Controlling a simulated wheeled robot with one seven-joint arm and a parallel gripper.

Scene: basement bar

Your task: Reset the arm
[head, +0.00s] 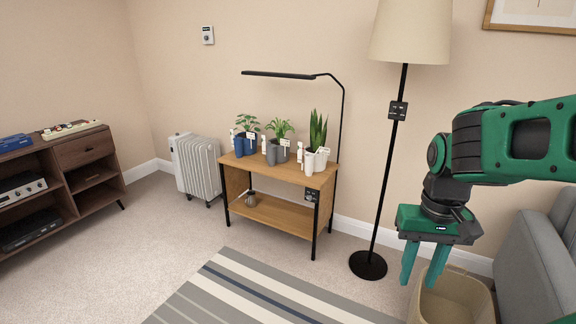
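My arm, green and black, reaches in from the right edge in the head view. My gripper (423,265) hangs pointing down at the right, with its two green fingers apart and nothing visible between them. I cannot tell how high the fingertips are relative to the basket's rim.
A white radiator (197,167) and wooden cabinet (88,152) are left. A grey sofa (540,260) is close at right. The striped rug (240,290) is clear.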

